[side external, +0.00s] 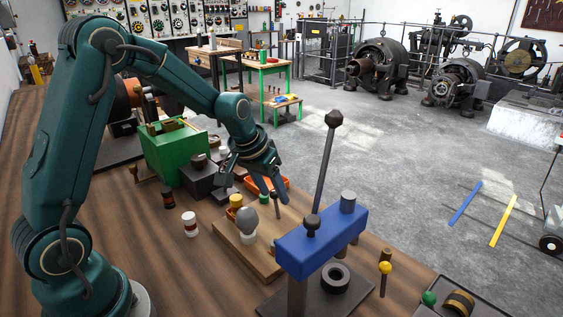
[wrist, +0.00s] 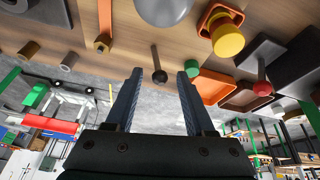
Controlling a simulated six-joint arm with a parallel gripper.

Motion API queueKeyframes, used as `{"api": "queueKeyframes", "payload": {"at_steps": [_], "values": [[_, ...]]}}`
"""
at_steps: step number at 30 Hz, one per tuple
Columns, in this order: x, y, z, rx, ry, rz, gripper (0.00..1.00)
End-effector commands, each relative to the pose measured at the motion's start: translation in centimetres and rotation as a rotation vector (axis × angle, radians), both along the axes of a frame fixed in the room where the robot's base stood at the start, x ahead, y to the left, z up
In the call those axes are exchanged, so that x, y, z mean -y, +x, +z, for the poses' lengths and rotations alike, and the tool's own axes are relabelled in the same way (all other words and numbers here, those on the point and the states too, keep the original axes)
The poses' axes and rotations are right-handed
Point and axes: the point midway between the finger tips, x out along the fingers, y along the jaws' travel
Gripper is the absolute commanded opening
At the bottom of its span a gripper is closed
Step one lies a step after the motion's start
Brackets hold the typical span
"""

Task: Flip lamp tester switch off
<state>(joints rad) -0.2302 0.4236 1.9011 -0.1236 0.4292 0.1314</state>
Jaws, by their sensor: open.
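The lamp tester is a wooden board (side external: 264,262) on the bench, with a grey bulb (side external: 246,216) standing on it. A thin switch lever with a dark ball knob (wrist: 159,76) shows in the wrist view, its knob between and just beyond my fingertips. The bulb (wrist: 163,8) shows at the top edge there. My gripper (wrist: 162,71) is open, with no contact on the lever visible. In the side view my gripper (side external: 262,187) hangs over the board's far end, close to the lever. Whether the switch is on or off, I cannot tell.
A blue lever press (side external: 322,238) stands close on the right, its tall handle rising. A yellow button in an orange housing (wrist: 228,40), a green knob (wrist: 193,66) and a red-knobbed lever (wrist: 262,88) are nearby. A green box (side external: 176,152) stands behind.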

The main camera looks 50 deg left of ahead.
Motion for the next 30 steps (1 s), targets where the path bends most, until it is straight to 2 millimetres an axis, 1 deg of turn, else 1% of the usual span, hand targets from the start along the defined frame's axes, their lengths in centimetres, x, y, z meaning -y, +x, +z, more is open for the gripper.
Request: {"api": "queueKeyframes", "payload": {"at_steps": [1, 6, 15, 17, 18, 19, 20, 30], "values": [[0.0, 0.2, -0.6, -0.004, -0.002, -0.001, 0.54], [0.0, 0.6, -1.6, 0.000, 0.000, -0.001, 0.54], [0.0, 0.7, -1.7, 0.002, 0.001, -0.001, 0.54], [0.0, 0.7, -1.7, 0.001, 0.001, -0.001, 0.31], [0.0, 0.7, -1.7, 0.001, 0.001, -0.001, 0.16], [0.0, 0.7, -1.7, 0.001, 0.001, -0.001, 0.04], [0.0, 0.7, -1.7, 0.001, 0.001, -0.001, 0.00], [-0.2, 0.6, -1.8, -0.005, -0.036, 0.002, 0.00]]}}
